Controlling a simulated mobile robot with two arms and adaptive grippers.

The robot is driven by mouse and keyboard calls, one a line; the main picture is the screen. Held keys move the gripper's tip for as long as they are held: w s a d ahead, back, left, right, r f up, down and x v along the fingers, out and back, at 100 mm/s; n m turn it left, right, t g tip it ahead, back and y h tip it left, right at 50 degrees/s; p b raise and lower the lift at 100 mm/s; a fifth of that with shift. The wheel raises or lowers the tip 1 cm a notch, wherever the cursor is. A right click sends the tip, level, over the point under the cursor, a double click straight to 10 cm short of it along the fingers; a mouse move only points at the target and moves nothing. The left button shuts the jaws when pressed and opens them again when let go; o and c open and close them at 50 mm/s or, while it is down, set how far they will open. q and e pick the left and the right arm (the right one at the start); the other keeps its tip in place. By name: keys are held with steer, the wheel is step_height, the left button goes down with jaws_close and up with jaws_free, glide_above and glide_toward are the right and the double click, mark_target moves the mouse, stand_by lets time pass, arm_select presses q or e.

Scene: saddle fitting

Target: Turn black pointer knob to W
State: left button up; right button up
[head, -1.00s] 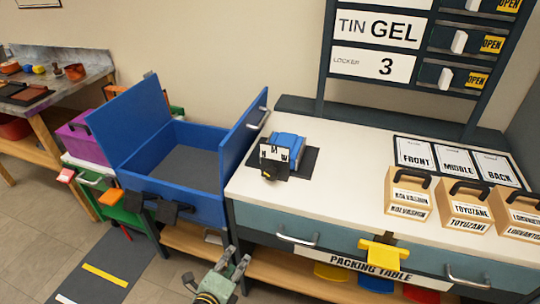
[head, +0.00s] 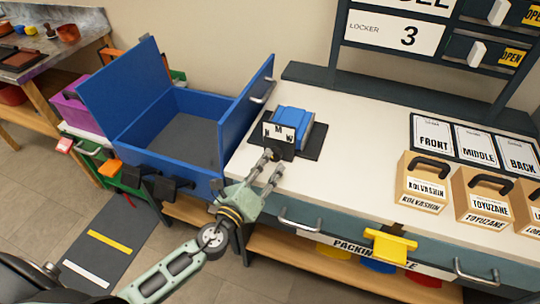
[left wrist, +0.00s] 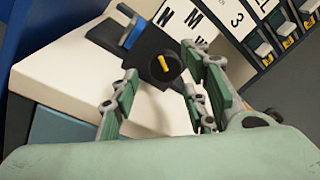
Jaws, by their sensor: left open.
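The black pointer knob (left wrist: 176,72) shows in the left wrist view, round and dark with a yellow pointer mark. It sits on the black front of a blue-bodied device (head: 291,123), below a white letter plate (head: 278,132). In the left wrist view the plate (left wrist: 186,23) shows letters including M and W; which one the pointer faces I cannot tell. My left gripper (head: 274,165) is open just in front of the device. In the left wrist view its fingers (left wrist: 157,80) stand either side of the knob, with no visible contact. My right gripper is out of view.
The device stands on a black mat (head: 315,150) on the white packing table (head: 350,165). A blue open crate (head: 150,165) stands close on the left. Wooden boxes (head: 424,180) and label cards (head: 434,140) lie to the right; the table between is clear.

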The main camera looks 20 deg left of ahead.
mark_target(275, 152)
arm_select(q)
steer(key=shift+w+d, duration=0.15)
steer(key=shift+w, duration=0.8)
steer(key=shift+w+d, duration=0.15)
steer(key=shift+w, duration=0.75)
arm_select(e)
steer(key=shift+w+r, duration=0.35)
arm_select(q)
steer(key=c, duration=1.1)
steer(key=shift+o, duration=0.2)
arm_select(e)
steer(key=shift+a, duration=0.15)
